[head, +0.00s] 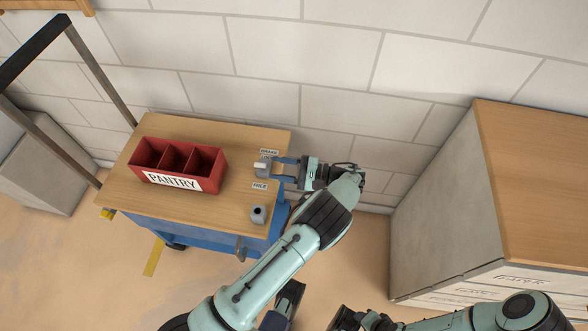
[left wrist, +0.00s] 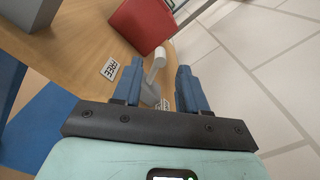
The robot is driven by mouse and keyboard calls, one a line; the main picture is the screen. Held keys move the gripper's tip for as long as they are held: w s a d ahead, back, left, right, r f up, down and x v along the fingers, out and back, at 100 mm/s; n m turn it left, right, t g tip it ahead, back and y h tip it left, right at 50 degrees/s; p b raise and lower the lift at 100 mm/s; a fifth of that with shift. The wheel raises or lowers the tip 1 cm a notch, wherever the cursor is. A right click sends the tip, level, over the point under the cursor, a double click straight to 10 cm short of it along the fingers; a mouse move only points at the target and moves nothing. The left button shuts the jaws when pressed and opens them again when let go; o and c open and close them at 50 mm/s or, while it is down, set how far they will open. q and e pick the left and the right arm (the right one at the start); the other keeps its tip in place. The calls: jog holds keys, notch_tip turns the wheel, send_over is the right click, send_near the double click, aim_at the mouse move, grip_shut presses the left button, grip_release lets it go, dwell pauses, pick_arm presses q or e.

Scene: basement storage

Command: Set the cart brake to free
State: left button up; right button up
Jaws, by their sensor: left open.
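The brake lever (head: 262,166) is a small grey-white handle at the right edge of the cart top (head: 235,145). It stands by the BRAKE label (head: 269,152), with the FREE label (head: 260,186) nearer to me. My left gripper (head: 277,168) is open at the lever, reaching from the cart's right side. In the left wrist view the lever's pale handle (left wrist: 157,62) shows between the open fingers (left wrist: 160,68); I cannot tell whether they touch it. The FREE label (left wrist: 109,69) lies left of the fingers there. My right gripper (head: 345,319) is low in the head view, its jaws unclear.
A red PANTRY box (head: 172,181) with compartments sits on the cart's left part. A grey fitting with a dark hole (head: 258,214) is at the near right corner. A block wall (head: 330,60) stands close behind. A wood-topped cabinet (head: 535,180) stands at the right.

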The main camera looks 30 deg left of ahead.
pick_arm(q)
jog(key=shift+v, duration=2.25)
pick_arm(e)
jog(key=shift+w+d+f, duration=0.2)
jog(key=shift+w+f, duration=0.1)
jog(key=shift+w, duration=0.2)
